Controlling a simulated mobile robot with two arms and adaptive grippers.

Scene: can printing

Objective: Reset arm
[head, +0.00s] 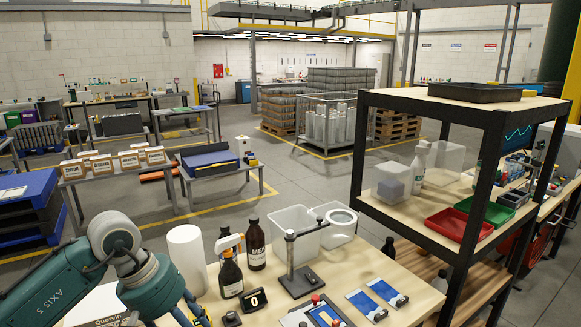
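My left arm, teal and grey, comes in from the lower left and bends down to the bottom edge, in front of the near workbench (398,268). My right arm and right gripper are out of the picture. On the bench stand a white cylinder (187,258), dark bottles (255,246), a clear bin (294,232), a small stand with a post (290,262) and a display reading 0 (254,299).
Blue-and-white cards (387,292) and a device with a red button (316,312) lie at the bench front. A black-framed shelf (480,190) with red (458,224) and green trays rises on the right. Beyond the bench is open grey floor (300,185).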

